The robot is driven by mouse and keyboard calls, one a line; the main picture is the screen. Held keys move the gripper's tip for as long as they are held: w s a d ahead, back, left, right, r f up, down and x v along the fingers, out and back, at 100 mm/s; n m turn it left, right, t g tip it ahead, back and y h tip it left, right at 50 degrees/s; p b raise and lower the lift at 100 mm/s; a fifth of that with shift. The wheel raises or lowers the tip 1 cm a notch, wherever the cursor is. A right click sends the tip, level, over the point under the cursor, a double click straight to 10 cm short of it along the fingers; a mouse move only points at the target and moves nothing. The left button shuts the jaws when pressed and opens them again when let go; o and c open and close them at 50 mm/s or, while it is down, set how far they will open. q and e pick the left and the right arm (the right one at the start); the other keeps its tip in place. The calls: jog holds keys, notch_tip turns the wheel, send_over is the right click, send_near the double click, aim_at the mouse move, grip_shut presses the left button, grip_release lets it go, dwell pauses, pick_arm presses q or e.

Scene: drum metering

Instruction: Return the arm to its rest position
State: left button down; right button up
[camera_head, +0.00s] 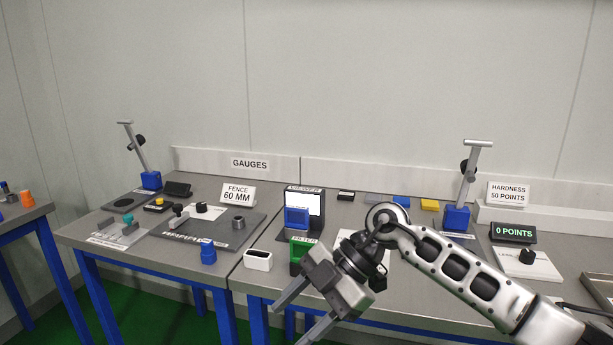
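My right arm (455,268) reaches in from the lower right, across the front of the right-hand table. Its gripper (300,312) points down and left, in front of the table's front edge. The two fingers are spread apart, with nothing seen between them. The lower finger is partly cut off by the bottom of the picture. My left arm and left gripper are not in this view.
Near the gripper are a white block (258,260) and a green holder (299,252). Behind stands a black viewer with a blue part (297,218). A blue-based stand (456,218) and a display reading 0 POINTS (514,233) stand right. Green floor (165,322) is clear.

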jog(key=s+a+r+y, duration=0.1)
jog(key=s+a+y, duration=0.4)
jog(key=a+y, duration=0.15)
jog(key=d+f+m+t+h, duration=0.4)
jog(key=d+f+m+t, duration=0.25)
jog(key=m+t, duration=0.4)
jog(key=d+f+m+t+h, duration=0.4)
jog(key=d+f+m+t, duration=0.2)
jog(key=d+m+t, duration=0.4)
jog(key=s+d+f+m+g+h, duration=0.1)
jog(key=s+d+f+g+h, duration=0.1)
jog(key=s+f, duration=0.4)
jog(key=s+d+f+m+g+h, duration=0.2)
jog(key=s+d+f+g, duration=0.1)
jog(key=s+f+g, duration=0.2)
jog(key=shift+s+d+f, duration=0.35)
jog(key=shift+s+f, duration=0.3)
